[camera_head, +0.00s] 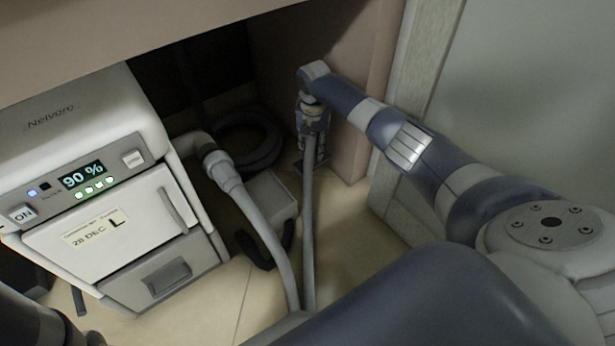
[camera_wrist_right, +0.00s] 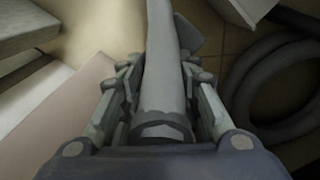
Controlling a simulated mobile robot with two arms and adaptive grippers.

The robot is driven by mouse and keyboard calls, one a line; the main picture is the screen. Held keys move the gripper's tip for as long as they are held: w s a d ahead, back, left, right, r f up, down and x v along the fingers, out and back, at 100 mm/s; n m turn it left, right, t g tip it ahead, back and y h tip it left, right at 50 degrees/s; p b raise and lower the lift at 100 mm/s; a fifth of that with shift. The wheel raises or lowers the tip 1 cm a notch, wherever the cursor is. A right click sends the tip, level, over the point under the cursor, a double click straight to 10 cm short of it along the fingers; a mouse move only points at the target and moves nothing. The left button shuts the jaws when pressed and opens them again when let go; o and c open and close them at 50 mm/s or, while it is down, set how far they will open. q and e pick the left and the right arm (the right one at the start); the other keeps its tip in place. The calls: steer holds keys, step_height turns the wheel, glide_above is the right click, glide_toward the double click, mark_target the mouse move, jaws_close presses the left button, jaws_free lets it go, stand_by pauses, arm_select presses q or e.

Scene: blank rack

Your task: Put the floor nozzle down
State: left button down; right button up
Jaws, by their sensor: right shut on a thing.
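My right gripper (camera_head: 311,150) is low in the recess beside the white machine, at the end of my right arm. In the right wrist view, the fingers of my right gripper (camera_wrist_right: 163,105) are shut around a grey tube with a ribbed collar (camera_wrist_right: 162,128), the held part of the floor nozzle. In the head view its grey tube (camera_head: 308,230) runs from the gripper toward the bottom of the picture. The nozzle's far end is not clearly seen, and its contact with the floor cannot be told. My left gripper is not in view.
A white machine (camera_head: 75,130) with a lit 90 % display stands at left. A pale hose (camera_head: 255,215) bends down from it. A grey box (camera_head: 268,195) and a coiled dark hose (camera_head: 262,145) lie on the floor. A wall panel (camera_head: 352,155) stands close right of the gripper.

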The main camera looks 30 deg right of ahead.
step_height(320, 180, down, 10)
steer(key=b, duration=0.7)
steer(key=shift+r+b, duration=0.25)
steer(key=shift+b, duration=0.1)
steer(key=shift+r, duration=0.15)
steer(key=o, duration=1)
step_height(320, 180, up, 12)
steer(key=p, duration=0.9)
